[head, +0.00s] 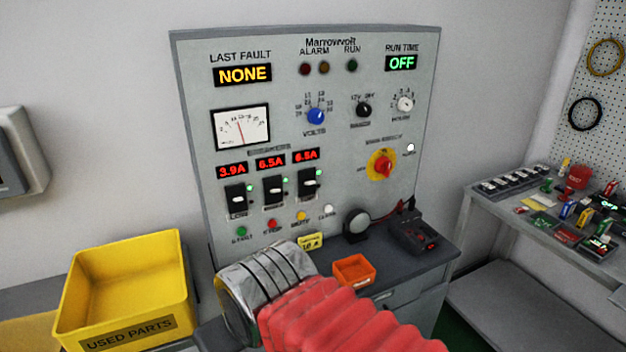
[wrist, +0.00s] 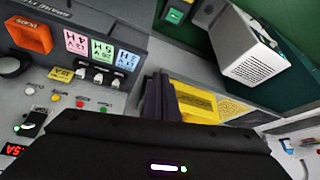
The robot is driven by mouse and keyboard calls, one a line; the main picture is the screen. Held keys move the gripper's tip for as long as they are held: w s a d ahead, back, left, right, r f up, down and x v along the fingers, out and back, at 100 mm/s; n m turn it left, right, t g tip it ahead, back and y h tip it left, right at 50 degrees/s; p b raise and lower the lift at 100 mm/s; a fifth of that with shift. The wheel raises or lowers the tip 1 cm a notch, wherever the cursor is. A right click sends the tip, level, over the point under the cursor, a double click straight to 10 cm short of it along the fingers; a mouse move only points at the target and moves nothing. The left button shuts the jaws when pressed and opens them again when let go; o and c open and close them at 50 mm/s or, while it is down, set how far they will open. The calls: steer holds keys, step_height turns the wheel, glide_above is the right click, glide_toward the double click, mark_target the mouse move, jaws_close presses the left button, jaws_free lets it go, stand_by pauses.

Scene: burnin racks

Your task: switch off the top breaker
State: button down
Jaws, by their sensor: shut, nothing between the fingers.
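Three black breakers stand side by side on the grey panel (head: 340,230): left (head: 235,197), middle (head: 273,190) and right (head: 310,185). Each has a lit green lamp beside it and a red display above, reading about 3.9A, 6.5A and 6.5A. Their labels are too small to read surely, so I cannot tell which is the top one. In the wrist view one breaker (wrist: 32,124) shows at the lower left with its green lamp. My gripper (wrist: 160,84) shows there as dark fingers, shut and empty, apart from the breakers. In the head view it is hidden.
A yellow used parts bin (head: 125,285) stands at the lower left. An orange tray (head: 354,270), a round grey thing (head: 356,224) and a dark meter (head: 414,236) sit on the ledge below the panel. A red knob (head: 383,167) juts from the panel. A cluttered bench (head: 490,210) stands right.

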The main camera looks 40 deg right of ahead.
steer(key=w+d+r+m+t+h, duration=0.25)
steer(key=w+d, duration=0.35)
steer(key=d, duration=0.4)
steer(key=w+d+r+m+t+h, duration=0.1)
steer(key=w+d+r+t+h, duration=0.15)
steer(key=w+d, duration=0.5)
steer(key=t, duration=0.5)
glide_toward(310, 183)
steer(key=shift+s+d+r+y, duration=0.15)
steer(key=shift+s+r, duration=0.3)
steer(key=shift+r, duration=0.05)
steer(key=shift+s+d+r+y, duration=0.15)
steer(key=shift+s+r, duration=0.35)
steer(key=shift+w, duration=0.1)
steer(key=shift+x, duration=4.95)
steer(key=shift+d, duration=0.15)
steer(key=shift+f, duration=0.1)
